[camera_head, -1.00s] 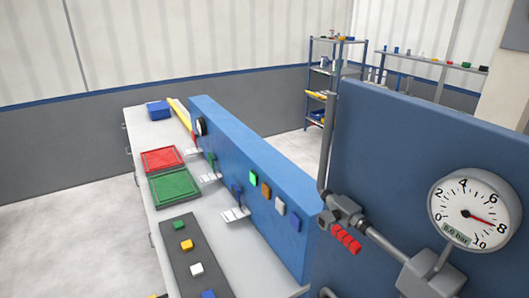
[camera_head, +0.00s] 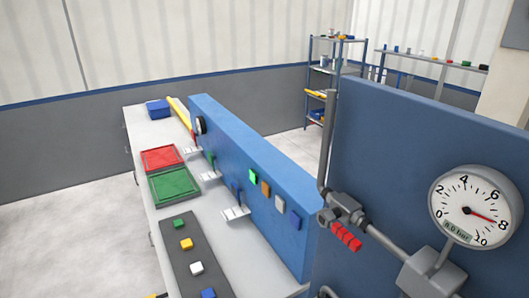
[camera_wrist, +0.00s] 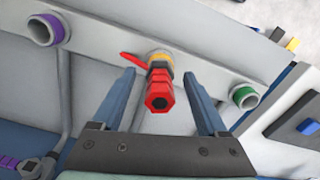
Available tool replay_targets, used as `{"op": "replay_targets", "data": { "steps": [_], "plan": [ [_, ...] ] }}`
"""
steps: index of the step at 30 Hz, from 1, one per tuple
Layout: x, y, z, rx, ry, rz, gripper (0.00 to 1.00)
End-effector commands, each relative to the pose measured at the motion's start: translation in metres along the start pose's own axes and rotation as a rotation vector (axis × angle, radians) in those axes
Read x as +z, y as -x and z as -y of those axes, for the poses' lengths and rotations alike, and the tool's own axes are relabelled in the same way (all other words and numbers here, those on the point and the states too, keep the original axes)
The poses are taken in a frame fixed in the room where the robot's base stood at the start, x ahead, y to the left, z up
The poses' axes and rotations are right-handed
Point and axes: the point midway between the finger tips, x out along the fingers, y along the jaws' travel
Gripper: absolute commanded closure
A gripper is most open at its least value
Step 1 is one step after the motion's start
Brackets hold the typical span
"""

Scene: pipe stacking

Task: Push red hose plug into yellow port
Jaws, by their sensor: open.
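In the wrist view my gripper (camera_wrist: 160,82) is open, with one finger on each side of the red hose plug (camera_wrist: 158,92) and a visible gap to both. The plug has a red hexagonal end facing the camera and a dark band further back. Its far end meets the yellow port (camera_wrist: 158,57) on the light rail; the port's ring shows only partly behind it. I cannot tell how deep the plug sits. A red lever-like piece (camera_wrist: 133,60) sticks out to the left of the port. The head view shows neither plug nor gripper.
A purple port (camera_wrist: 46,30) is on the rail to the left and a green port (camera_wrist: 244,97) to the right. Grey pipes run below the rail. In the head view a gauge (camera_head: 475,208) and a red-handled valve (camera_head: 346,236) are on the blue panel (camera_head: 410,130).

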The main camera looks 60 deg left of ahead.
Motion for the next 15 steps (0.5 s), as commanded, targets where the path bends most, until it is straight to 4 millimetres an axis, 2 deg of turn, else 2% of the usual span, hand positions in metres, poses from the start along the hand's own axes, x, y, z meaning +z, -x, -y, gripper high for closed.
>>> {"op": "replay_targets", "data": {
  "steps": [5,15],
  "plan": [
    [-0.001,0.015,0.0,-0.001,-0.001,-0.003,0.24],
    [-0.001,0.082,0.0,-0.002,-0.001,-0.005,0.24]
  ]
}}
